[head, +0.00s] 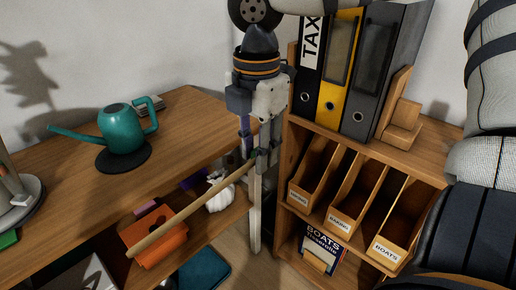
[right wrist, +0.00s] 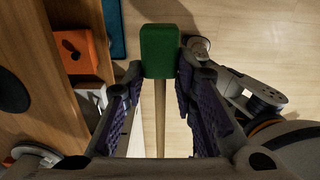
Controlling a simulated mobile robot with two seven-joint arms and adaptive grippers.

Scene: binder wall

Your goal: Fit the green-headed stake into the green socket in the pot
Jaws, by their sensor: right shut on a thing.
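My right gripper (head: 258,154) points down in front of the shelf unit. It is shut on the wooden stake (head: 190,207). The stake slants down to the left from the fingers, past the table's front edge. In the right wrist view the stake's green block head (right wrist: 160,50) sits between the fingertips (right wrist: 161,76), with its pale shaft (right wrist: 160,115) running back between the fingers. In the head view the green head is mostly hidden by the gripper. I cannot make out the pot or its green socket in either view. My left gripper is not in view.
A wooden table (head: 60,185) holds a teal watering can (head: 122,130) on a dark round mat. A round grey item (head: 25,212) stands at the left edge. A shelf unit (head: 290,185) with binders (head: 340,70) and file boxes stands right. An orange item (head: 160,240) lies below the tabletop.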

